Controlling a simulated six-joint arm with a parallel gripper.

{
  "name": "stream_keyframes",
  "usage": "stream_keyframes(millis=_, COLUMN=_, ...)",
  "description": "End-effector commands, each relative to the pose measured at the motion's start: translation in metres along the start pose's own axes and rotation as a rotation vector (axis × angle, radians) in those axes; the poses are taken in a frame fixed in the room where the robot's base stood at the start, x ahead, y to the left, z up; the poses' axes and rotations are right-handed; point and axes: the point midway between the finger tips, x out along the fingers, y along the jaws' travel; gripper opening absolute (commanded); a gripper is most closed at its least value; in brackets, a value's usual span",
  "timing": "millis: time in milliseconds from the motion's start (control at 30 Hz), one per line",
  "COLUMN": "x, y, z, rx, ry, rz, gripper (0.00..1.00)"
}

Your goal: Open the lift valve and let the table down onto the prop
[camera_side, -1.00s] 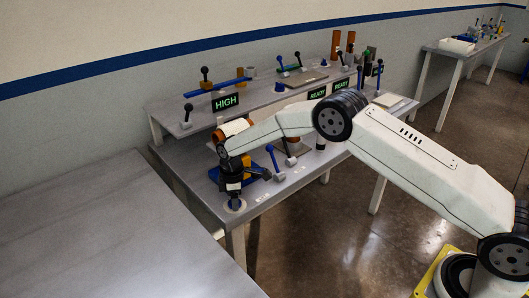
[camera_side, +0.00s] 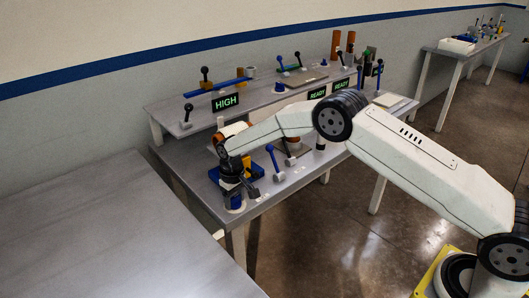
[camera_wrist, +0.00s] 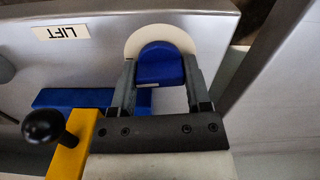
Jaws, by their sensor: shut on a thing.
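My gripper (camera_wrist: 160,95) has its two fingers on either side of a blue block with a rounded end (camera_wrist: 160,65), closed on it. The block is over a round white pad (camera_wrist: 187,38) at the bench's front left corner; whether it touches the pad is unclear. In the side view my gripper (camera_side: 238,192) points down there. A label reading LIFT (camera_wrist: 61,32) lies beside the pad. A blue-handled lever (camera_side: 272,160) stands to the right in the side view. I cannot tell which part is the lift table.
A yellow bar (camera_wrist: 78,150) with a black knob (camera_wrist: 43,126) and a blue bar (camera_wrist: 75,98) are close to my gripper. A green HIGH sign (camera_side: 226,103) hangs on the upper shelf (camera_side: 165,112). A bare grey table (camera_side: 95,225) is at the left.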

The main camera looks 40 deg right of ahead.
Motion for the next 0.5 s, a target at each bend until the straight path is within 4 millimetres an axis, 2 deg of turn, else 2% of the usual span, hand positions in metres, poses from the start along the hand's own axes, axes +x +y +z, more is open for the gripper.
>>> stream_keyframes(millis=200, x=0.0001, y=-0.0003, z=-0.0005, rx=0.101, ry=0.003, rz=-0.001, gripper=0.03)
stream_keyframes(millis=500, x=0.0001, y=-0.0003, z=-0.0006, rx=0.143, ry=0.003, rz=-0.001, gripper=0.03)
